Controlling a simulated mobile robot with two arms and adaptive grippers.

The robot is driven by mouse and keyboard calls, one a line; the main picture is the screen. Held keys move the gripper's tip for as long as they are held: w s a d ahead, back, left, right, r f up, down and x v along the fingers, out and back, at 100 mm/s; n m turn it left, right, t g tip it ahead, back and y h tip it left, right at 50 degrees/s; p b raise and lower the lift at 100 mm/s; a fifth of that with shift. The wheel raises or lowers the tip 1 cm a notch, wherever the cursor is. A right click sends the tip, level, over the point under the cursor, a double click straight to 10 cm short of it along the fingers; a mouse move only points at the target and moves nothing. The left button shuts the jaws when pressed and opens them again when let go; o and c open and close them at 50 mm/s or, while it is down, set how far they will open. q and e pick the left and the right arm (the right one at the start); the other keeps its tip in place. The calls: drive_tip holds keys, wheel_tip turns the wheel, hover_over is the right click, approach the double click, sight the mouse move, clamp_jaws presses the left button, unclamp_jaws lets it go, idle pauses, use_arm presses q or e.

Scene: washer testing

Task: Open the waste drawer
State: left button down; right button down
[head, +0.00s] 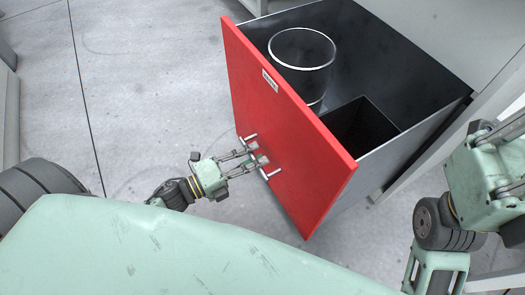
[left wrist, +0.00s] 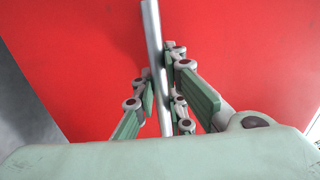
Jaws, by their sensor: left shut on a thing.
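The waste drawer with its red front (head: 285,120) stands pulled out from the cabinet, its inside showing from above. A metal bar handle (head: 265,169) sits on the red front. My left gripper (head: 254,160) is at this handle. In the left wrist view, the handle bar (left wrist: 153,45) runs between the fingers of the left gripper (left wrist: 160,98), which is shut on it. The red front fills most of that view. Part of my right arm shows at the right edge of the head view; its fingertips cannot be made out.
A clear round bin (head: 302,50) and a dark square bin (head: 362,128) stand in the drawer. A small label (head: 270,80) is on the front. Pale cabinet panels lie behind. The grey floor (head: 150,80) left of the drawer is clear.

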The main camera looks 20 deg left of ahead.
use_arm(q)
drive_tip(key=shift+s+a, duration=0.15)
drive_tip(key=shift+s, duration=0.15)
drive_tip(key=c, duration=1.8)
unclamp_jaws()
drive_tip(key=shift+o, duration=0.2)
drive_tip(key=v, duration=1.2)
